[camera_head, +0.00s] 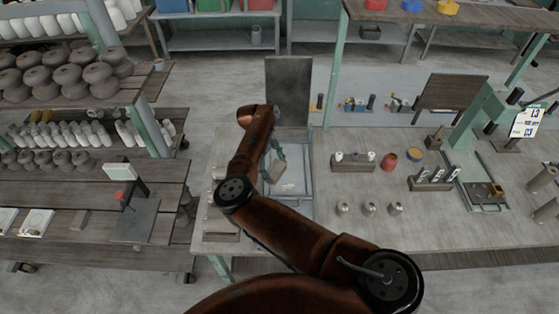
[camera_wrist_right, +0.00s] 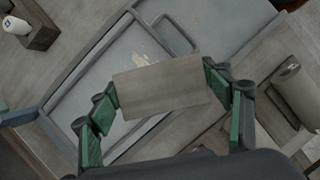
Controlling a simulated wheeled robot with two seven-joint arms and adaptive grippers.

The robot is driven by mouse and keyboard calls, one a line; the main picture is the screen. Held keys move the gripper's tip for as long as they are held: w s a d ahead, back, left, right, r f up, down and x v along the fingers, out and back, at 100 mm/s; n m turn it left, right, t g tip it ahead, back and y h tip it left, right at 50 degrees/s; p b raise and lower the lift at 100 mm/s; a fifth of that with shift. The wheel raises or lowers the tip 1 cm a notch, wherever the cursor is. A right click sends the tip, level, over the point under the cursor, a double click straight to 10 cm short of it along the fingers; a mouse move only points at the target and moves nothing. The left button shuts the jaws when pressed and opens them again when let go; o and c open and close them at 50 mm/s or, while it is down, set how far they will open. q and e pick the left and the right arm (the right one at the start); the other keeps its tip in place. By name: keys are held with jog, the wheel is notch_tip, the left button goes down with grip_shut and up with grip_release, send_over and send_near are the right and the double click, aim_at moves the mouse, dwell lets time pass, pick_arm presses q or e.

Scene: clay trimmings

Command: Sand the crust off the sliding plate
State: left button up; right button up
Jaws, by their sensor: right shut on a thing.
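The plate (camera_wrist_right: 112,68) lies in a metal frame with a loop handle (camera_wrist_right: 178,28). A pale, uneven patch of crust (camera_wrist_right: 140,58) shows on the plate just beyond the block, partly hidden by it. I cannot tell whether the block touches the plate. My left gripper is not in view.
A dark upright panel (camera_head: 289,90) stands behind the plate. To the right are a wooden holder (camera_head: 353,163), a red pot (camera_head: 388,160) and several small metal pieces (camera_head: 369,209). A shelf of clay ware (camera_head: 75,75) stands left.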

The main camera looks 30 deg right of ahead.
aim_at(276, 165)
jog(key=d+n+p, duration=0.1)
jog(key=w+d+r+n+h, duration=0.1)
jog(key=n, duration=0.1)
jog(key=shift+w+t+p, duration=0.1)
jog(key=shift+t+p, duration=0.2)
jog(key=shift+p, duration=0.1)
jog(key=shift+d+f+n+t+h+p, duration=0.1)
jog(key=shift+f+n+t+h+p, duration=0.3)
jog(key=shift+n, duration=0.7)
jog(key=shift+f, duration=0.15)
jog(key=shift+w+f+n, duration=0.1)
jog(key=shift+f+n, duration=0.3)
jog(key=shift+f, duration=0.05)
jog(key=shift+f+b, duration=0.3)
jog(key=shift+f, duration=0.4)
notch_tip(276, 165, down, 3)
jog(key=shift+f+b, duration=0.15)
jog(key=shift+b, duration=0.5)
jog(key=shift+f, duration=0.25)
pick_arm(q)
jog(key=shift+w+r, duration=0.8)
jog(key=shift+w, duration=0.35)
pick_arm(e)
jog(key=shift+r, duration=0.1)
